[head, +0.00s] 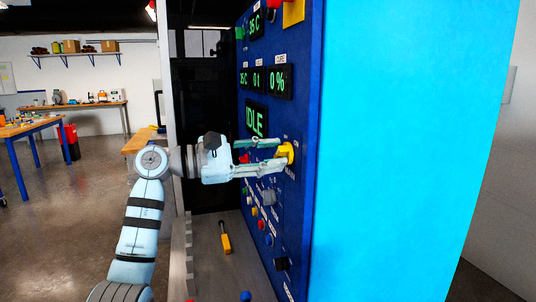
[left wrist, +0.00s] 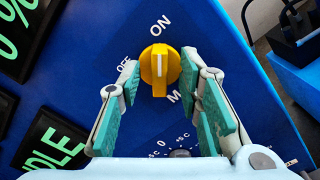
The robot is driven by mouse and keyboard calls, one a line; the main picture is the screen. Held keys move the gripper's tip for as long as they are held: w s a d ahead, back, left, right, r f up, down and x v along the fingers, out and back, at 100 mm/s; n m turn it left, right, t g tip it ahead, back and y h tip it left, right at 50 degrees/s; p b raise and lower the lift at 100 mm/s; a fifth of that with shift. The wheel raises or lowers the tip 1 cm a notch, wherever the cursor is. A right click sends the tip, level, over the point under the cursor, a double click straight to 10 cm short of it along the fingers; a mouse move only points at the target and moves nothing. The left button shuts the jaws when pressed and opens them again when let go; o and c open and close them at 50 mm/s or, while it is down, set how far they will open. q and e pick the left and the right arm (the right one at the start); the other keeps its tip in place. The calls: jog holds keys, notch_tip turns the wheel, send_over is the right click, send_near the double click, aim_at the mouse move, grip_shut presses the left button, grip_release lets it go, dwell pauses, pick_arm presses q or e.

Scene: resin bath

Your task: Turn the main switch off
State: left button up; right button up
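The main switch is a yellow rotary knob (head: 289,151) on the blue control panel (left wrist: 235,85). In the left wrist view the knob (left wrist: 160,68) has a white mark pointing up, roughly towards the ON label; the OFF label is at its left. My left gripper (head: 278,152) is in front of the panel with its fingers towards the knob. In the left wrist view its fingers (left wrist: 161,70) are open on both sides of the knob, the right tip very close to it. I cannot tell whether either tip touches. My right gripper is not in view.
Green displays, one reading IDLE (head: 256,121), sit above and left of the switch. Smaller buttons and knobs, including a black knob (head: 281,264), are lower on the panel. Workbenches stand far left.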

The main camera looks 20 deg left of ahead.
pick_arm(q)
jog(key=shift+w, duration=0.1)
grip_shut()
jog(key=n+p, duration=0.2)
jog(key=p, duration=0.1)
jog(key=shift+r+n, duration=0.2)
jog(key=shift+n, duration=0.1)
jog(key=shift+w+f+n+p, duration=0.1)
jog(key=shift+w+n+p, duration=0.05)
jog(key=shift+n+p, duration=7.7)
